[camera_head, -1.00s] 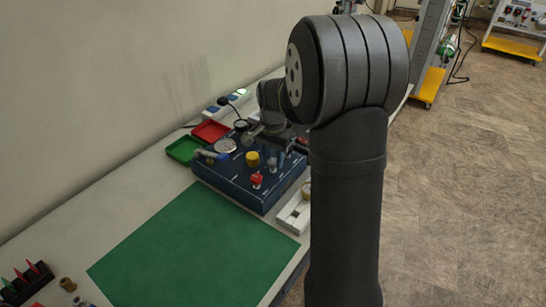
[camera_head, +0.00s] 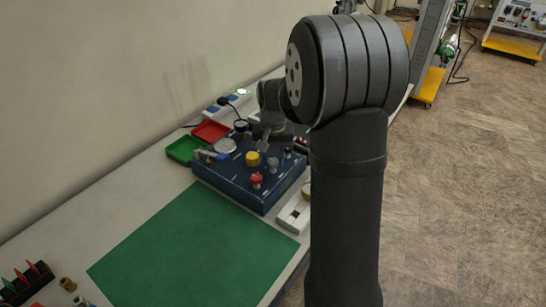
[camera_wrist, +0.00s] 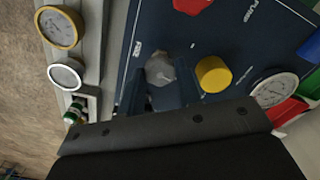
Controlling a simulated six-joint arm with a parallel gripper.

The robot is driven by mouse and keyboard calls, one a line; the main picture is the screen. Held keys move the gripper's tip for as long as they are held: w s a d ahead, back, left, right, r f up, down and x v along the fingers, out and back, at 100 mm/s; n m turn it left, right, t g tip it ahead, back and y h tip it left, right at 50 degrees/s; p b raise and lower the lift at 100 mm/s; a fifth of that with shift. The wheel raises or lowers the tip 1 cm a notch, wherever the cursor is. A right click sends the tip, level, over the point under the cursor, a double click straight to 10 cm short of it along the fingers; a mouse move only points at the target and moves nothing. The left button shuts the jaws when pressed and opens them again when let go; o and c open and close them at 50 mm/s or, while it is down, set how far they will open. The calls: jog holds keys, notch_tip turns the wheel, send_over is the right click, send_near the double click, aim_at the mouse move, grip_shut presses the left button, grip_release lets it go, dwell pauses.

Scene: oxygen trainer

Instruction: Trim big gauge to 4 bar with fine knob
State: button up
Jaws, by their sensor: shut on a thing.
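The fine knob (camera_wrist: 160,70) is grey and stands on the blue panel (camera_wrist: 212,40) beside the yellow knob (camera_wrist: 213,74). My gripper (camera_wrist: 159,78) is down at the fine knob and shut on it; dark fingers and the gripper body hide part of the contact. In the head view my gripper (camera_head: 277,149) is over the right part of the blue box, behind the red knob (camera_head: 257,180). The big gauge (camera_wrist: 275,89) has a white face and lies to the right in the wrist view. It also shows in the head view (camera_head: 225,146); its reading is too small to tell.
A red tray (camera_head: 210,131) and a green tray (camera_head: 182,150) lie behind the box on the left. Two loose gauges (camera_wrist: 58,28) rest on a pale holder beside the box. The green mat (camera_head: 190,250) in front is clear.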

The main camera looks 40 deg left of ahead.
aim_at(273, 161)
dwell(0.3)
jog(key=o, duration=1)
jog(key=shift+c, duration=0.2)
notch_tip(273, 161, up, 18)
jog(key=shift+f, duration=0.25)
notch_tip(273, 161, down, 18)
jog(key=shift+r, duration=0.25)
jog(key=shift+r, duration=0.1)
dwell(0.4)
